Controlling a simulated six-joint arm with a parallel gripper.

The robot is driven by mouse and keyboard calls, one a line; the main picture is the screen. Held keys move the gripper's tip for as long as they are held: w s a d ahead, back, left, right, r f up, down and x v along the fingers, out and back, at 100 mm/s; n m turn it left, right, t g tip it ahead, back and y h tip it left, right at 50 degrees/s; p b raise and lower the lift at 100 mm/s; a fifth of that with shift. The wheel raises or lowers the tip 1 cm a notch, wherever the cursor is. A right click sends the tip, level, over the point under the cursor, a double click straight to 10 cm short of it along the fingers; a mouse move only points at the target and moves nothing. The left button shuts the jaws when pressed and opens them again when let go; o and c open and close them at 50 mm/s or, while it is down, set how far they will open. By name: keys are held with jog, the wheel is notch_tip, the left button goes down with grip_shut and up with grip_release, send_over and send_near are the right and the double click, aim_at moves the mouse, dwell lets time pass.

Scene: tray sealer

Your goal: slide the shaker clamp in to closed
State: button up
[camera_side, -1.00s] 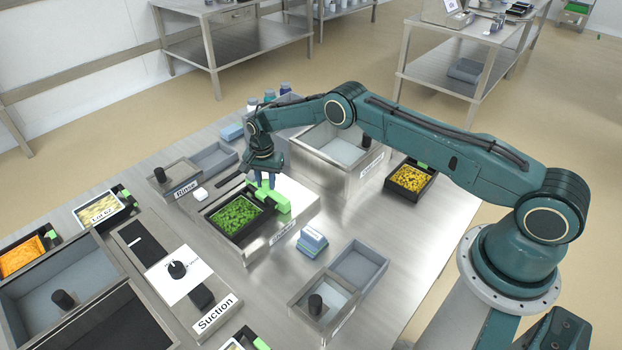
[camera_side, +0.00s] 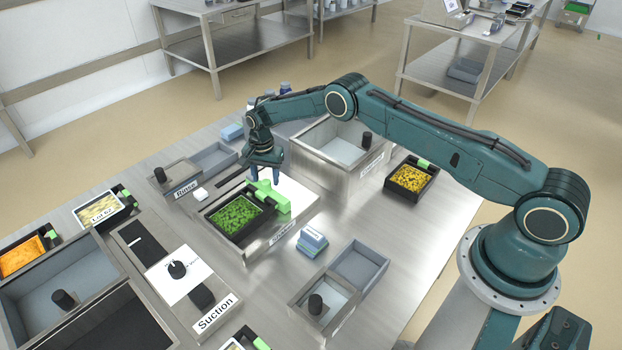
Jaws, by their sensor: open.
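The shaker (camera_side: 292,226) is a flat metal plate in the middle of the table, with a label on its front edge. A black tray (camera_side: 214,226) filled with green pieces sits on it. The light-green shaker clamp (camera_side: 281,206) stands at the tray's right end, touching or very close to the tray's edge; I cannot tell which. My gripper (camera_side: 263,175) points down just above and behind the clamp. Its fingers are apart with nothing seen between them, and it appears clear of the clamp.
A deep metal bin (camera_side: 307,150) with a black knob stands behind right. A black tray of yellow pieces (camera_side: 433,184) lies at the right. A blue-and-white block (camera_side: 313,240) and grey open boxes (camera_side: 384,263) are in front. A panel with a black dial (camera_side: 160,280) is at the left.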

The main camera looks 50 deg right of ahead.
notch_tip(320, 180, up, 12)
dwell(0.5)
dwell(0.3)
notch_tip(320, 180, up, 16)
jog(key=n+t, duration=0.1)
jog(key=n, duration=0.2)
send_over(266, 181)
jog(key=s, duration=0.5)
jog(key=s+r+n+t, duration=0.2)
jog(key=s+r+n, duration=0.1)
jog(key=s+r, duration=0.9)
jog(key=s+r+n+t, duration=0.1)
jog(key=s+r+n, duration=0.3)
jog(key=s, duration=1.1)
jog(key=s+f+n+t, duration=0.1)
jog(key=s+f+n, duration=0.1)
jog(key=s, duration=1.2)
jog(key=shift+s+a+f+n+t, duration=0.15)
jog(key=shift+a+f+n+t, duration=0.15)
jog(key=shift+a+f, duration=0.15)
